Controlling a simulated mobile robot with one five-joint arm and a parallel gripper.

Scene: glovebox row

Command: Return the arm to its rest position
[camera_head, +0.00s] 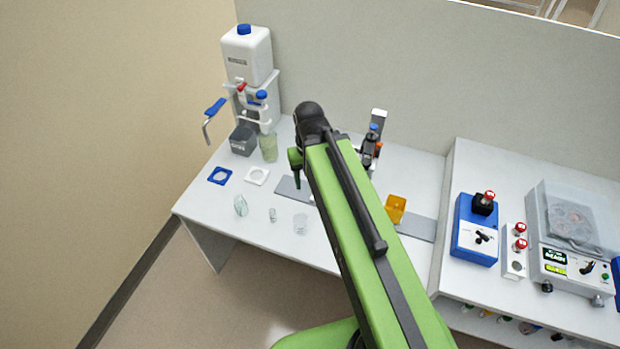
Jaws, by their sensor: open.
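My green arm (365,240) reaches from the bottom of the view up over the white bench, with its black joint (311,118) near the back wall. My gripper (297,178) hangs down just left of the arm, small and partly hidden by it. It is open, and I see nothing between its fingers. It is above the grey strip on the bench, apart from the glassware.
A white dispenser bottle (246,55) stands at the back left, with a greenish beaker (268,147) near it. An orange block (396,208) is right of my arm. A blue box (476,230) and a clear-lidded machine (570,225) stand farther right.

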